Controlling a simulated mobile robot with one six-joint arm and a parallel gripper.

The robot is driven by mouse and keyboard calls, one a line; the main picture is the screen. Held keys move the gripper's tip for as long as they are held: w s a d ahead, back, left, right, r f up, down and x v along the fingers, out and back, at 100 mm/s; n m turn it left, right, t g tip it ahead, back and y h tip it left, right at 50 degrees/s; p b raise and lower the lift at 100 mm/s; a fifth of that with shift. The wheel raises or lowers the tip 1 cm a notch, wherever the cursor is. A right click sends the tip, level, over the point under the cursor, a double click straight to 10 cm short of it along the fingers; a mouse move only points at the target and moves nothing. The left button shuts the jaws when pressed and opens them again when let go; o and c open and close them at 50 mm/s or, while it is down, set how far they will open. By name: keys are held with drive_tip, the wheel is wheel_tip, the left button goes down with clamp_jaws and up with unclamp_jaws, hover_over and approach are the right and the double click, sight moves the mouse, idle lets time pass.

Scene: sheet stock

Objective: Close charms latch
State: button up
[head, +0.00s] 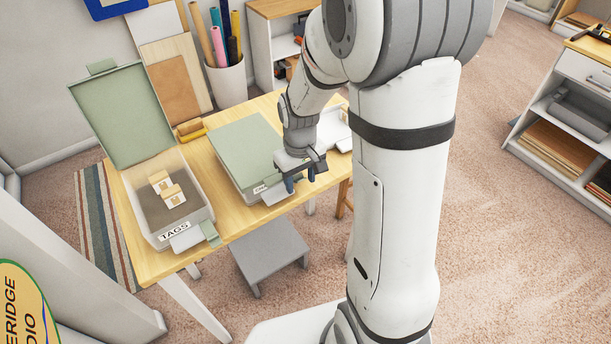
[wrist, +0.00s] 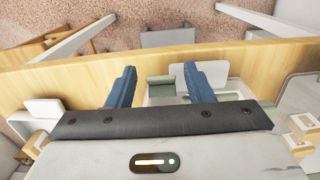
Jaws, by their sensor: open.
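The box with a partly hidden label starting with "C" (head: 262,189), taken as the charms box, stands mid-table in the head view. Its green lid (head: 240,150) lies down over it. My gripper (head: 301,180) is at its front right corner, fingers pointing down. In the wrist view my gripper (wrist: 160,68) has its two blue fingers spread apart with nothing held between them. A small green latch flap (wrist: 160,87) shows between the fingers near the table's front edge, apparently swung outward. In the head view my gripper hides this latch.
An open TAGS box (head: 173,229) with small tan-and-white pieces stands at left, its green lid (head: 122,115) raised. A white box (head: 337,131) is partly hidden behind my arm. A grey stool (head: 270,250) stands below the table's front edge.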

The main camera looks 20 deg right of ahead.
drive_tip(key=c, duration=1)
drive_tip(key=shift+w+r+g+p, duration=0.1)
drive_tip(key=shift+r+g+p, duration=0.2)
drive_tip(key=shift+p, duration=0.25)
drive_tip(key=shift+w+a+g+p, duration=0.1)
drive_tip(key=shift+w+g+p, duration=0.15)
drive_tip(key=shift+g+p, duration=0.3)
drive_tip(key=o, duration=1)
drive_tip(key=shift+s, duration=0.15)
